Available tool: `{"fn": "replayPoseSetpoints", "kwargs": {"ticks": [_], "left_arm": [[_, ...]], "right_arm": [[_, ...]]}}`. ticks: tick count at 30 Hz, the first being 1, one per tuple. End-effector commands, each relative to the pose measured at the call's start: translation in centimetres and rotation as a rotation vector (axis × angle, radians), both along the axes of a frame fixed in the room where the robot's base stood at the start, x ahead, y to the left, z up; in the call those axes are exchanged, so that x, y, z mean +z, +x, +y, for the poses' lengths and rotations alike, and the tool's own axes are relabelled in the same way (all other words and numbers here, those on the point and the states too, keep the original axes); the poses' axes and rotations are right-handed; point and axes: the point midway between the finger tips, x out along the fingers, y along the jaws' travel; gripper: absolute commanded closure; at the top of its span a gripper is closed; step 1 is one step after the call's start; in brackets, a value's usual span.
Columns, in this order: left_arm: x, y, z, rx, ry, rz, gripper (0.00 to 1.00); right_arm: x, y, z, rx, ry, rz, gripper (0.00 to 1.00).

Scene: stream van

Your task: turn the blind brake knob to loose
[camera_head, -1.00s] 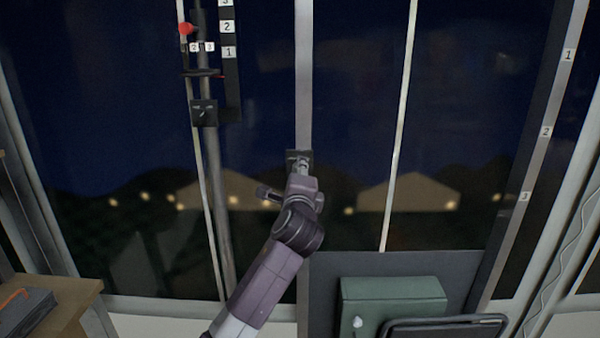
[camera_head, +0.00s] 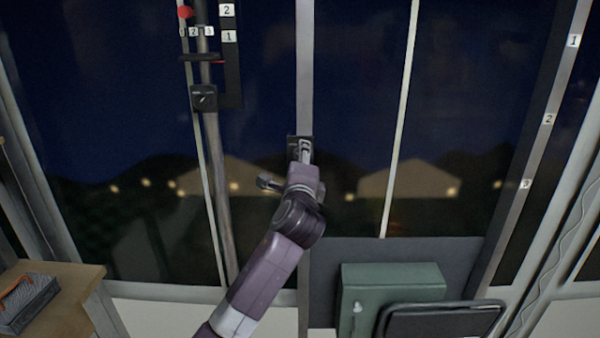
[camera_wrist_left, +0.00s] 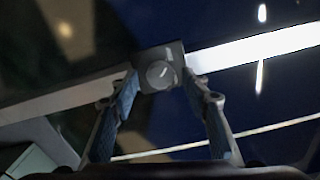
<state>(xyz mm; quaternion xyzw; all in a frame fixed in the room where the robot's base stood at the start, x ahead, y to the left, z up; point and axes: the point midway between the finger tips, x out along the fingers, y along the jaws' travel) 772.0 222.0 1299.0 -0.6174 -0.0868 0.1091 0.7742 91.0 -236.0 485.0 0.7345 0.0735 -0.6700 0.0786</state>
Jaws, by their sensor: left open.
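A round grey knob (camera_wrist_left: 160,74) with a pale mark sits on a small dark square plate (camera_wrist_left: 173,50) on a pale window post. In the left wrist view it lies between the fingertips of my left gripper (camera_wrist_left: 161,84). The fingers are open, one on each side; contact cannot be told. In the head view my left gripper (camera_head: 303,150) is in front of the same dark plate (camera_head: 292,141) and hides the knob. A second dark plate with a pointer dial (camera_head: 204,98) is on a pole to the left. My right gripper is not in view.
A red ball-ended handle (camera_head: 185,12) and numbered scale (camera_head: 229,36) are at upper left. A green box (camera_head: 390,284) and a dark case (camera_head: 440,318) stand at lower right. A wooden shelf (camera_head: 75,290) with a basket (camera_head: 27,300) is at lower left.

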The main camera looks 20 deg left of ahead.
Motion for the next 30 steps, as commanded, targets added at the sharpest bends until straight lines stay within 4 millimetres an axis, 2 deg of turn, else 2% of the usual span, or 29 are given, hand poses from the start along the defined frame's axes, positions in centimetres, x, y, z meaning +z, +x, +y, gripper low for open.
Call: {"fn": "replayPoseSetpoints", "kwargs": {"ticks": [9, 15, 21, 30], "left_arm": [[-0.1, -5.5, -1.6, -0.002, -0.001, 0.0, 0.57], [-0.1, -8.4, -2.4, -0.001, 0.0, 0.001, 0.57], [-0.1, -9.9, -2.8, -0.001, -0.002, 0.002, 0.57], [-0.1, -10.1, -2.9, 0.0, -0.001, 0.002, 0.57]], "right_arm": [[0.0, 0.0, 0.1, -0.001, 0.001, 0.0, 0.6], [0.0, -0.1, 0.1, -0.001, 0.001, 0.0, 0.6], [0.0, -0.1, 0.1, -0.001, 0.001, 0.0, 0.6], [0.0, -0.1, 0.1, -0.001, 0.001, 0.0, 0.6]]}}
